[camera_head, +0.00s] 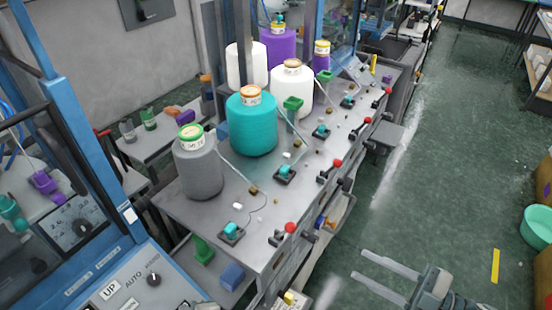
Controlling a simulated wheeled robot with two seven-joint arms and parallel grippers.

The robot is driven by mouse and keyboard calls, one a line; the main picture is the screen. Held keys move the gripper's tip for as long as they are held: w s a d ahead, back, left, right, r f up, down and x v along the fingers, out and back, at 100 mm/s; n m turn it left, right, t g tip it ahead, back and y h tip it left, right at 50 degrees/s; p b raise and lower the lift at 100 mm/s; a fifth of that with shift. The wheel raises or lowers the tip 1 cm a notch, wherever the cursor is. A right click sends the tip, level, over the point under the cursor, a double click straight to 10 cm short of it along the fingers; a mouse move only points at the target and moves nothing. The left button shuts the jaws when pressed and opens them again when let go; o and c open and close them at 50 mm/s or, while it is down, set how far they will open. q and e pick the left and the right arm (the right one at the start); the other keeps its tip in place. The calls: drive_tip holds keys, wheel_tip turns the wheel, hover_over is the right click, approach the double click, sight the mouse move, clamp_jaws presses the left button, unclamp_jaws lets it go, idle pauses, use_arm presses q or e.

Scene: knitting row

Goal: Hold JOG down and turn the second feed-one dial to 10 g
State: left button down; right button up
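A metal bench top (215,205) carries a row of teal knobs on dark square bases. The nearest knob (232,229) is beside the grey yarn cone, the second knob (285,172) beside the teal cone. I cannot tell which dial is the feed-one dial. A panel (120,300) at the bottom left has UP and AUTO labels and a black rotary knob (153,279). Another dark dial (82,227) is on a panel above it. I cannot make out a JOG label. My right gripper (359,265) is open and empty over the floor, right of the bench. My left gripper is not in view.
Red-ball levers (290,228) line the bench's right edge. A grey cone (198,168), a teal cone (252,126) and white cones (292,90) stand on top. A blue post (85,130) rises at left. The green floor (440,180) at right is largely clear.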

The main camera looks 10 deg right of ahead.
drive_tip(key=shift+s+d, duration=0.15)
idle(0.5)
drive_tip(key=v, duration=1.1)
drive_tip(key=shift+s+d, duration=0.25)
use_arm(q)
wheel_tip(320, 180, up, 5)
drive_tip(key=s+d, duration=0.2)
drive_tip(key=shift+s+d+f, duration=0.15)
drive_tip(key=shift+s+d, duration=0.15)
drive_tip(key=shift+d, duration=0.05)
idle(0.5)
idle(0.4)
